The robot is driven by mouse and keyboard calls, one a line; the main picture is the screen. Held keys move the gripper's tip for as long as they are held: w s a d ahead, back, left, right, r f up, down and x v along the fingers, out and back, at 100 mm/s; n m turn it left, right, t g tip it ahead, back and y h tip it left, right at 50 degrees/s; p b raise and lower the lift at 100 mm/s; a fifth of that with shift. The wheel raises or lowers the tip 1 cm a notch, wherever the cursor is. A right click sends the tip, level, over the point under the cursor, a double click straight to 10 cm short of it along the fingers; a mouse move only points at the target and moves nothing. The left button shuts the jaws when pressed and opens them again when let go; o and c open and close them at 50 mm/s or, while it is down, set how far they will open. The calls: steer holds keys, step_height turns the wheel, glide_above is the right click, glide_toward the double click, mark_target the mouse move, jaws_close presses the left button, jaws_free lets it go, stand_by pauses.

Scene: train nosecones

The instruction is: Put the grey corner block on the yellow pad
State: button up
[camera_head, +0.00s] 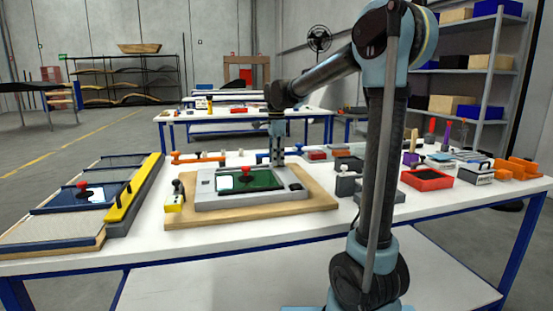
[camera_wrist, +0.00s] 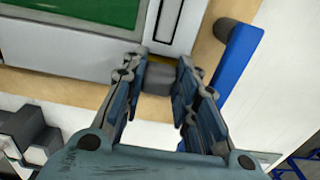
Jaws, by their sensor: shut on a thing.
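My gripper (camera_wrist: 160,80) is shut on a grey block (camera_wrist: 158,79), which sits between the fingertips in the wrist view. I take it for the grey corner block; its lower part is hidden. A thin sliver of yellow (camera_wrist: 157,62) shows just past the block, beside the light grey frame; it may be the yellow pad, mostly hidden. In the head view my gripper (camera_head: 277,160) points down at the far side of the grey fixture (camera_head: 215,201) with the green panel (camera_head: 250,180). The block cannot be made out there.
The fixture lies on a wooden board (camera_head: 320,203). A blue bar with a dark end (camera_wrist: 238,60) lies close to my gripper at the right. Grey blocks (camera_wrist: 25,130) stand at the lower left. A red tray (camera_head: 427,181) and other parts crowd the table's right side.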

steer(key=shift+f, duration=0.4)
